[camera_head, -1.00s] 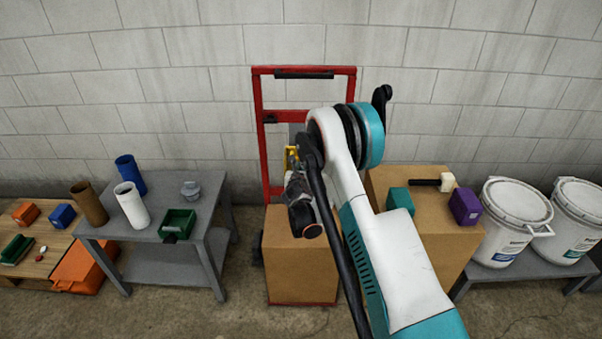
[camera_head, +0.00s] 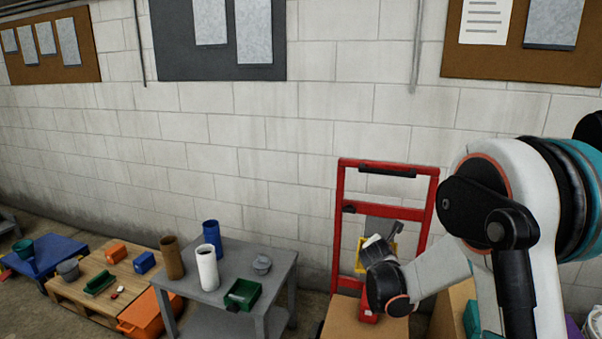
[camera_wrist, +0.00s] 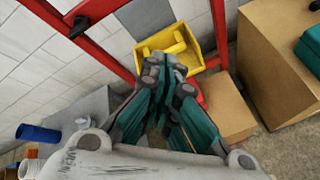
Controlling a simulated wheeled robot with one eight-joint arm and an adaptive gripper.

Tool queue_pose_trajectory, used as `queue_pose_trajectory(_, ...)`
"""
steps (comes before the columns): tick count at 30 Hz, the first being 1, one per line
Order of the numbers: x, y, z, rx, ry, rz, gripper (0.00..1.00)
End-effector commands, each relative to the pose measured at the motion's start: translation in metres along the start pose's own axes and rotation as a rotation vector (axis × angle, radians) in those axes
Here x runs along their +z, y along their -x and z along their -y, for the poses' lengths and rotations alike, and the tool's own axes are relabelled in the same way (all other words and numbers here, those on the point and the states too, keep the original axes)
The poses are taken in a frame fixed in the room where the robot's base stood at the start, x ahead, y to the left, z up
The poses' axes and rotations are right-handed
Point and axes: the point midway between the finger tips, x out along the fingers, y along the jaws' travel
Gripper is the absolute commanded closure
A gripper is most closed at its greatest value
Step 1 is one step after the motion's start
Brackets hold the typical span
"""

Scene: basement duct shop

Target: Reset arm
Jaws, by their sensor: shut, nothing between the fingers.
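My gripper (camera_wrist: 164,68) is shut and empty in the wrist view, its fingertips together in front of a yellow bin (camera_wrist: 206,42). In the head view my arm comes in from the right, bent, with the wrist low in front of the red hand truck (camera_head: 342,190). The fingers are mostly hidden there behind the wrist. A cardboard box (camera_head: 350,325) stands below the wrist, and it also shows in the wrist view (camera_wrist: 228,108). I cannot tell from these views whether the fingertips touch the bin.
A grey table (camera_head: 215,255) left of the hand truck holds brown, white and blue cylinders and a green bin (camera_head: 242,293). A wooden pallet (camera_head: 75,285) with small blocks and an orange case (camera_head: 150,312) lie further left. Boards hang on the block wall.

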Motion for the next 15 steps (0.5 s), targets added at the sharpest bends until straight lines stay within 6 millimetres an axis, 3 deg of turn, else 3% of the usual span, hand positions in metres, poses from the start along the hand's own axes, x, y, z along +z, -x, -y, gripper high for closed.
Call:
queue_pose_trajectory(6, 0.029, 0.07, -0.003, -0.052, -0.332, -0.051, 1.0)
queue_pose_trajectory(15, 0.047, 0.167, 0.013, -0.146, -0.786, -0.107, 1.0)
